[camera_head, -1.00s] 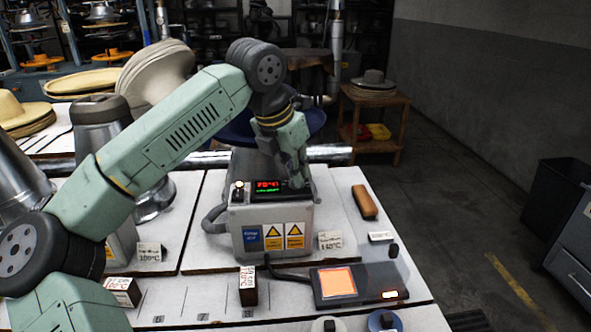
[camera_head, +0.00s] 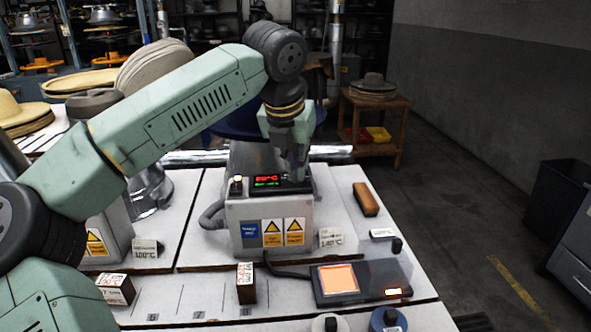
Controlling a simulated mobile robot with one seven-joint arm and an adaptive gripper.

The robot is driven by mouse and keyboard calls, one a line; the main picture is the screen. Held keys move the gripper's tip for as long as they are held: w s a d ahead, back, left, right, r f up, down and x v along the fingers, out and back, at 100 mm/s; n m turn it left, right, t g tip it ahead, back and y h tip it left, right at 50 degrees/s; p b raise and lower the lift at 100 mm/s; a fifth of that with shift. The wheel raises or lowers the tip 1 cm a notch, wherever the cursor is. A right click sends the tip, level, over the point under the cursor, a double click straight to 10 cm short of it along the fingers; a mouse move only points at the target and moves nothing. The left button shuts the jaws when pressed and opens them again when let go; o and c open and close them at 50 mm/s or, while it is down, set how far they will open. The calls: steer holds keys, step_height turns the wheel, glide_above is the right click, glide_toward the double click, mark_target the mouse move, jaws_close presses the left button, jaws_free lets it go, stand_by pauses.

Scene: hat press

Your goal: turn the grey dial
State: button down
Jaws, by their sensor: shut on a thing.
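The control box (camera_head: 232,212) stands on the table, with a small display (camera_head: 267,181) on its top showing red and green figures. My gripper (camera_head: 294,178) points down at the right part of the box's top, just right of the display. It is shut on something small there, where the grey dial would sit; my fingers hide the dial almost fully. The figures on the display are too small to read surely.
A dark panel with an orange screen (camera_head: 338,279) lies in front of the box. A brown brush (camera_head: 365,199) lies to the right. Cards, a small block (camera_head: 246,283) and two round knobs stand near the front.

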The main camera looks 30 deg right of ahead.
steer(key=shift+f+n+y+b, duration=0.15)
steer(key=shift+n+y+b, duration=0.25)
steer(key=shift+n, duration=0.5)
steer(key=shift+t, duration=0.3)
steer(key=c, duration=1.7)
jaws_free()
steer(key=v, duration=1.2)
